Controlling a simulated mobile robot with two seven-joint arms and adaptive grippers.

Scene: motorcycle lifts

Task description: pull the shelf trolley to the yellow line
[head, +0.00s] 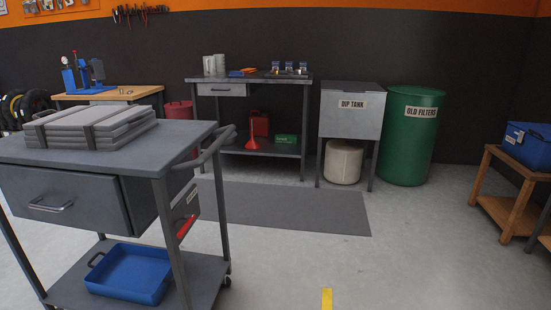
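A dark grey shelf trolley (185,133) stands close by at the left of the head view. It has a push handle (216,147) at its right end, a drawer (62,202) that looks slightly open, and a caster at the lower right. The trolley's lower left part is cut off by the frame. Neither of my grippers is in view.
Grey stacked slabs (90,125) lie on the trolley top, and a blue tray (130,273) on its lower shelf. A grey mat (290,208) lies behind. A workbench (250,82), dip tank (350,118) and green drum (407,140) line the wall. Floor right of the trolley is clear.

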